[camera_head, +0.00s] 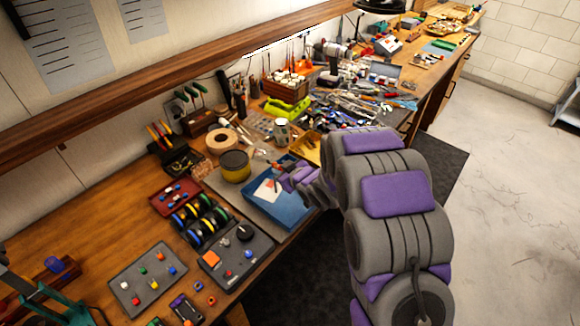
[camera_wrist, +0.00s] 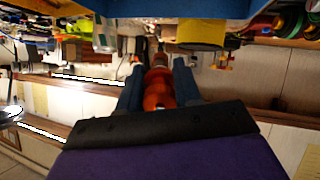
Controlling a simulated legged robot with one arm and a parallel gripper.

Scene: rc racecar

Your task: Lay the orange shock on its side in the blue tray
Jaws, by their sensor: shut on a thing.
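My gripper (camera_wrist: 158,78) is shut on the orange shock (camera_wrist: 158,92), which lies between its two dark fingers in the wrist view. The shock points lengthwise away from the palm. In the head view my gripper (camera_head: 280,176) is over the far part of the blue tray (camera_head: 285,213), and only a small orange-red bit shows by its fingers. A white patch shows on the tray floor. The blue tray's edge also shows along the top of the upside-down wrist view (camera_wrist: 215,9). Whether the shock touches the tray cannot be told.
A yellow-and-black tin (camera_head: 235,167) stands left of the tray. A tape roll (camera_head: 221,141) and a pale can (camera_head: 281,131) stand behind. A yellow bin (camera_head: 308,150) is close behind my gripper. A dark grey tray with knobs (camera_head: 238,255) is in front on the left.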

